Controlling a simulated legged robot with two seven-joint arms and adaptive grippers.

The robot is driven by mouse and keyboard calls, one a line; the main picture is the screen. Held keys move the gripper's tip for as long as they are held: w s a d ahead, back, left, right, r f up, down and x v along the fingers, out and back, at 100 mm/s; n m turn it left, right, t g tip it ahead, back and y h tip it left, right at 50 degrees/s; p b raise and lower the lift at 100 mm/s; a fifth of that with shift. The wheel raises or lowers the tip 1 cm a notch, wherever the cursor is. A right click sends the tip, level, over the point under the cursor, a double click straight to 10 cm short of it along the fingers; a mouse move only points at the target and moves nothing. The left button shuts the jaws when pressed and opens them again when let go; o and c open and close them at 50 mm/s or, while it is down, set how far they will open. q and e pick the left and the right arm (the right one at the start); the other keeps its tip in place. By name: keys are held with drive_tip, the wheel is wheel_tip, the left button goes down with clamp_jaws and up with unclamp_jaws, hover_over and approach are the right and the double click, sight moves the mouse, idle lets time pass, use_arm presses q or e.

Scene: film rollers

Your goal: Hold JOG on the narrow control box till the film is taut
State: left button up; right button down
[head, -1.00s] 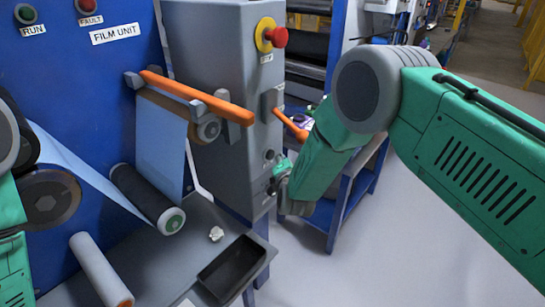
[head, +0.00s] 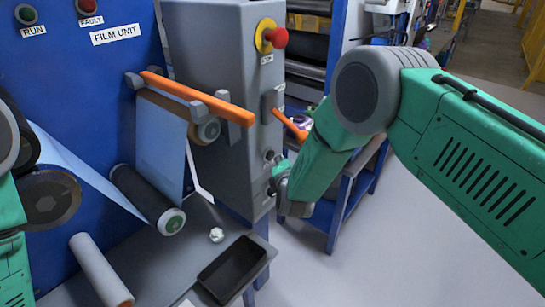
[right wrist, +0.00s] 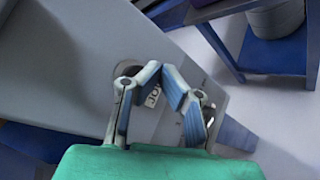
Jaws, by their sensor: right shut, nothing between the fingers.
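The narrow grey control box (head: 215,85) stands right of the blue film unit, with a red stop button (head: 273,38) high on its narrow face. My right gripper (head: 274,183) is low at that face. In the right wrist view my right gripper (right wrist: 162,70) is shut and empty, its fingertips together over the box face. A JOG label (right wrist: 153,96) shows between the fingers; the button is hidden. The light-blue film (head: 160,145) hangs below the orange bar to a dark roller (head: 147,198); another film stretch runs to the left. Its tension is unclear. My left gripper is out of view.
An orange lever (head: 288,124) juts from the box just above my right gripper. A black tray (head: 232,268) and a small crumpled white piece (head: 217,235) lie on the grey shelf below. A blue cart (head: 352,205) stands behind my right arm.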

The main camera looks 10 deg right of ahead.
drive_tip(key=shift+a, duration=0.1)
drive_tip(key=shift+w+a+r, duration=0.2)
drive_tip(key=shift+w+a, duration=0.05)
drive_tip(key=shift+a, duration=0.4)
drive_tip(key=shift+d, duration=0.15)
drive_tip(key=shift+w+a+b, duration=0.25)
drive_tip(key=shift+w+b, duration=0.05)
drive_tip(key=shift+b, duration=0.2)
idle(3.4)
drive_tip(key=shift+s+d+p, duration=0.45)
drive_tip(key=shift+s+d, duration=0.15)
drive_tip(key=shift+d, duration=0.05)
drive_tip(key=shift+f, duration=0.1)
